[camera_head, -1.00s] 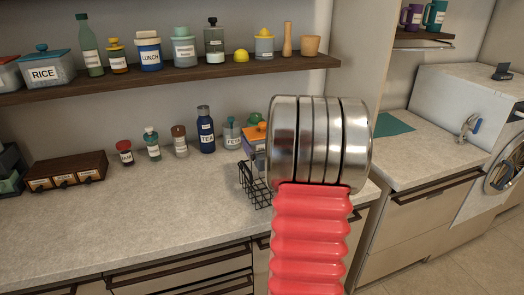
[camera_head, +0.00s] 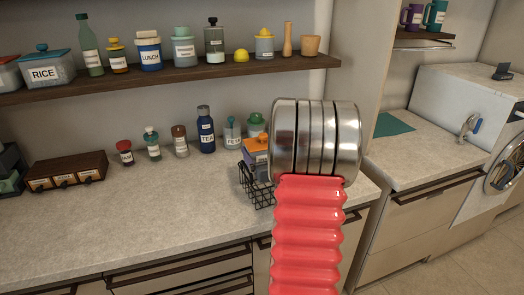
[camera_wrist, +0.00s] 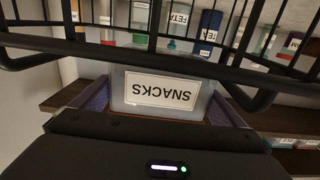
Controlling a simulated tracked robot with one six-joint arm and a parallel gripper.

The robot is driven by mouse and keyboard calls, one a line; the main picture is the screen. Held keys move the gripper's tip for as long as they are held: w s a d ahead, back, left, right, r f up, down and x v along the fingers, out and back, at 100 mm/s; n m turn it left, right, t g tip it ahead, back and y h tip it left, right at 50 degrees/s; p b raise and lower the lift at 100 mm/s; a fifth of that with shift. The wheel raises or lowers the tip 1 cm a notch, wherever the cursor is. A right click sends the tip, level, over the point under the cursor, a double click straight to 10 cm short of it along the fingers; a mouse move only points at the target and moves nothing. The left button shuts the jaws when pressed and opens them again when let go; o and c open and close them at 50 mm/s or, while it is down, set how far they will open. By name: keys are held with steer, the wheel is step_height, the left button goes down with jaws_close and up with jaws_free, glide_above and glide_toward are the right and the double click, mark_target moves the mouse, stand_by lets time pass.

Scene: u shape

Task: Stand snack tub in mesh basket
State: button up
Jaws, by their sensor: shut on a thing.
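The snack tub (camera_wrist: 162,92) fills the middle of the wrist view, with its SNACKS label upside down. My gripper (camera_wrist: 160,104) is shut on it, with a purple pad on each side. In the head view the tub's orange top (camera_head: 256,145) shows just above the black mesh basket (camera_head: 257,190), beside my arm. The basket's bars (camera_wrist: 130,42) cross the top of the wrist view in front of the tub. The tub's base is hidden, so I cannot tell whether it touches the basket floor. My arm hides part of the gripper in the head view.
A blue tea bottle (camera_head: 205,130), a feta jar (camera_head: 231,133) and a green-lidded jar (camera_head: 256,124) stand behind the basket, close to it. A wooden drawer box (camera_head: 68,172) is at left. The shelf (camera_head: 180,78) hangs above. The front counter is clear.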

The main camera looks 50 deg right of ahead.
steer(key=shift+f, duration=0.3)
steer(key=o, duration=0.8)
steer(key=shift+r, duration=0.6)
steer(key=v, duration=1.2)
steer(key=shift+f, duration=0.1)
